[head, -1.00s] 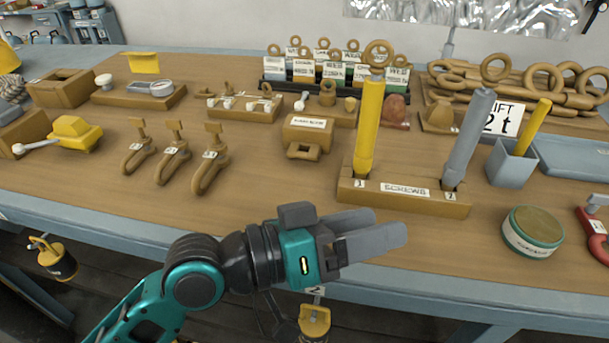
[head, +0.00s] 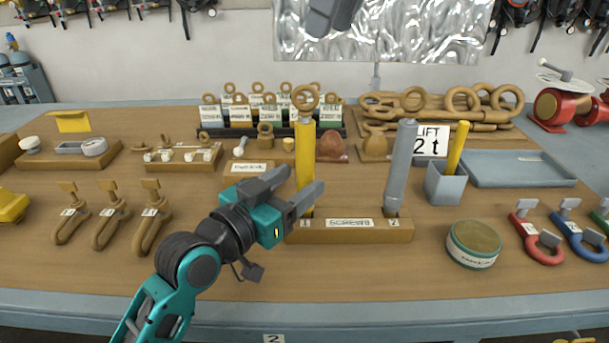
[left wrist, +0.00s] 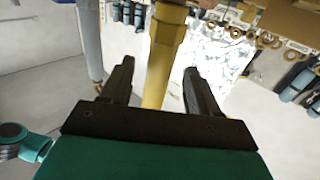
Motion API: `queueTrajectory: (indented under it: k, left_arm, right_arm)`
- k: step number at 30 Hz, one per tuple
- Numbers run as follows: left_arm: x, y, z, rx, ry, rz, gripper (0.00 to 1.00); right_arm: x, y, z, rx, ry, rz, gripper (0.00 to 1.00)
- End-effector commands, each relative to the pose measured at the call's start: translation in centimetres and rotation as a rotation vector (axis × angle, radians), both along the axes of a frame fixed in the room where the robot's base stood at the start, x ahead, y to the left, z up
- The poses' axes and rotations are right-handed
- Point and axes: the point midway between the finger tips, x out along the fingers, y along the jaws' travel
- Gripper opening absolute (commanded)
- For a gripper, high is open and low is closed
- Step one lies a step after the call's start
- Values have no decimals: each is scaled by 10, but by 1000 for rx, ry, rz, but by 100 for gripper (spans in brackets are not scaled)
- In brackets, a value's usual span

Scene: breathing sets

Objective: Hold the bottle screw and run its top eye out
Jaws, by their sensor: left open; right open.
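The yellow bottle screw (head: 304,150) stands upright in the slot marked 1 of a wooden block labelled SCREWS (head: 350,236). Its brown top eye (head: 305,98) is at the upper end. My left gripper (head: 305,179) is open, with its fingers around the lower body of the yellow screw. In the left wrist view the yellow body (left wrist: 164,60) passes between the two spread fingers, with a gap on each side. A grey screw body (head: 400,165) leans slightly in slot 2. My right gripper (head: 332,16) shows only partly at the top edge, open, above the eye.
Behind stand a rack of labelled eye pieces (head: 266,116) and a pile of rings and links (head: 440,105). To the right are a blue cup (head: 446,188), a round tin (head: 473,245) and coloured shackles (head: 536,240). Brown shackles (head: 110,225) lie left. The front table strip is clear.

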Motion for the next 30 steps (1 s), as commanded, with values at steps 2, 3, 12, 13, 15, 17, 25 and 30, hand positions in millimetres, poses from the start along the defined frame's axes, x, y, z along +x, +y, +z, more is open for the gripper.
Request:
queueTrajectory:
  k: [2,3,12,13,15,17,25,30]
  left_arm:
    - [9,-8,1,-3,0,-1,61]
    - [13,-11,1,-2,0,-1,61]
    - [24,-20,0,0,1,-1,61]
    - [24,-20,0,0,1,-1,61]
    - [24,-20,0,0,1,-1,61]
    - [24,-20,0,-1,1,-1,61]
    - [24,-20,0,-1,1,-1,39]
    - [24,-20,0,-1,1,-1,23]
  right_arm:
    - [0,0,0,0,0,0,43]
    - [0,0,0,0,0,0,43]
    - [0,0,0,0,0,0,43]
    - [0,0,0,0,0,0,43]
    - [0,0,0,0,0,0,43]
    - [0,0,0,0,0,0,43]
    - [0,0,0,0,0,0,43]
    - [0,0,0,0,0,0,43]
